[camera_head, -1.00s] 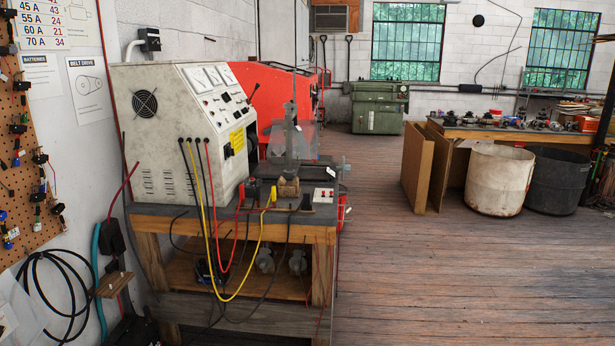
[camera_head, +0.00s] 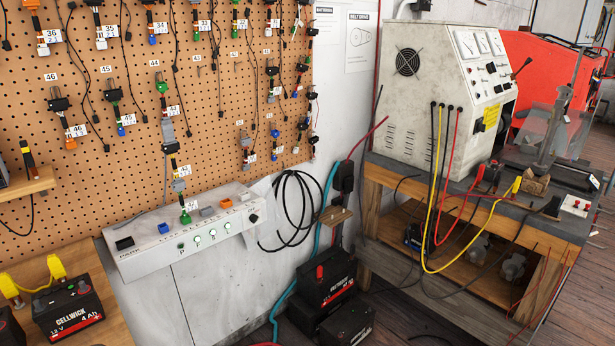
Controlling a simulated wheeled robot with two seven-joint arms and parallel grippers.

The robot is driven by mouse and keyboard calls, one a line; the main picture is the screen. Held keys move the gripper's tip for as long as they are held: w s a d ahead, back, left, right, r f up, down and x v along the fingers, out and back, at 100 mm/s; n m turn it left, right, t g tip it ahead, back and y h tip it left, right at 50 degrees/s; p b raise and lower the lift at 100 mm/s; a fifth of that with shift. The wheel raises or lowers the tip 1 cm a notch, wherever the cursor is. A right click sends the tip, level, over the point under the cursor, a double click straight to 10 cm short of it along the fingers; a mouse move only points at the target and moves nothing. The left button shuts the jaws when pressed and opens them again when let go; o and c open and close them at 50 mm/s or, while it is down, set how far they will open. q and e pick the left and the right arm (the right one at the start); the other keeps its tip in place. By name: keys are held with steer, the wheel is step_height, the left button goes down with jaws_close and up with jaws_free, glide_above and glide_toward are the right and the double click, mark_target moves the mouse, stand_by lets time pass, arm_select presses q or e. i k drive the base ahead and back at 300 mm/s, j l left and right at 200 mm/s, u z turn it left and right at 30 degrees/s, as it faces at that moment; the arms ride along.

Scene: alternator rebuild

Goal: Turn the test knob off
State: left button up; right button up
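A black round knob (camera_head: 253,218) sits at the right end of a long white tester box (camera_head: 200,239) fixed to the wall below the pegboard. The box also has several green-ringed buttons and small coloured connectors. A white test bench (camera_head: 436,95) with gauges, small black knobs and a lever stands at the right. I cannot tell which knob is the test knob, nor read any knob's setting. Neither of my grippers shows in the view.
A pegboard (camera_head: 215,75) with hanging connectors and wires covers the left wall. Black batteries (camera_head: 325,280) stand on the floor below a coiled black cable (camera_head: 292,208). A battery (camera_head: 68,305) sits on a wooden bench at lower left. Red and yellow leads hang off the test bench.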

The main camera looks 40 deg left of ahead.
mark_target(252, 218)
steer(key=u, duration=1.3)
